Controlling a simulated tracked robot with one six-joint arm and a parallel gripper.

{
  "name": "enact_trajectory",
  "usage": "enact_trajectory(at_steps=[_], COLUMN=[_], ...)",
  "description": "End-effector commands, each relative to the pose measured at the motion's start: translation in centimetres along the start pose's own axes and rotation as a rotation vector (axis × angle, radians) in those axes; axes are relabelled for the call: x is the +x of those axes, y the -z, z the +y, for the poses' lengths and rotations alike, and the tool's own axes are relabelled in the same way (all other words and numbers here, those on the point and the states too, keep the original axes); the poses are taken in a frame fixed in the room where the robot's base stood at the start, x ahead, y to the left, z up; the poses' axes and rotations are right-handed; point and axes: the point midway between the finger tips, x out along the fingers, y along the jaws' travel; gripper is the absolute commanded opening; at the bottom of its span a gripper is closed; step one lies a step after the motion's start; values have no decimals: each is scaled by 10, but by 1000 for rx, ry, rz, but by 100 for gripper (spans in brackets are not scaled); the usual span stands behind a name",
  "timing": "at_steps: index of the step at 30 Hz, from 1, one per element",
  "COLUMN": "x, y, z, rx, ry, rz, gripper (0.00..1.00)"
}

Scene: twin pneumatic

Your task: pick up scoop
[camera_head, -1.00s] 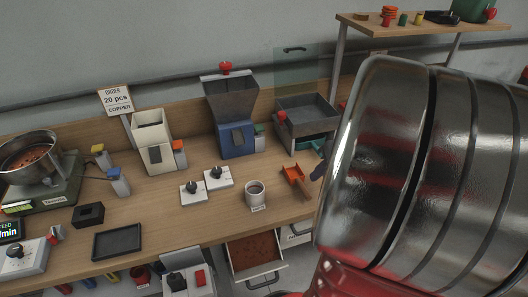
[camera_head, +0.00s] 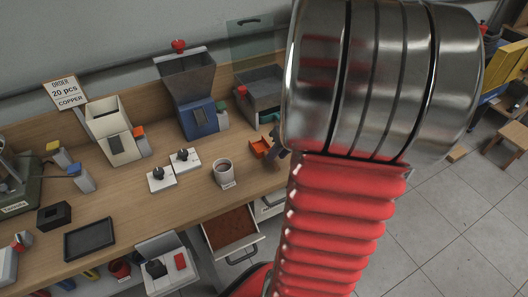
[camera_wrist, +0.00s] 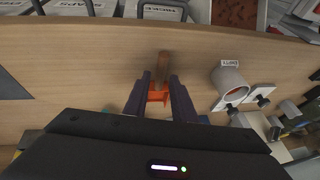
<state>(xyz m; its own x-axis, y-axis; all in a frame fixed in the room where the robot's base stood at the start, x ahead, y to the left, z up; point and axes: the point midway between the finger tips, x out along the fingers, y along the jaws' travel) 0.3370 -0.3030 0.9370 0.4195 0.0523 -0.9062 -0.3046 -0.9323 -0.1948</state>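The orange scoop (camera_head: 260,147) lies on the wooden bench near its front edge, partly hidden by my arm in the head view. In the wrist view its orange bowl (camera_wrist: 157,97) sits between my fingers and its wooden handle (camera_wrist: 163,66) points away towards the drawers. My gripper (camera_wrist: 160,76) is open, with one dark finger on each side of the scoop in the picture. I see a gap beside the handle; I cannot tell how high the fingers are above the bench.
A whitish cup (camera_head: 224,173) stands close to the scoop. Two white knob units (camera_head: 161,179) lie left of it. An open drawer (camera_head: 230,229) juts out below the bench edge.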

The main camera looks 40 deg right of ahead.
Motion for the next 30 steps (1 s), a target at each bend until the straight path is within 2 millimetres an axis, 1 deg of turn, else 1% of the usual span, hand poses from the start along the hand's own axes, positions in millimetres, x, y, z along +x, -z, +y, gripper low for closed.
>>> enact_trajectory(at_steps=[1,6,10,14,28,30], x=[7,27,38,41,41,41], y=[0,3,3,3,3,3], z=[-1,-1,-1,-1,0,0], rx=[0,0,-1,0,1,1], ry=[2,2,1,1,0,0], rz=[-3,-2,-1,0,0,0], gripper=[24,24,24,24,24,20])
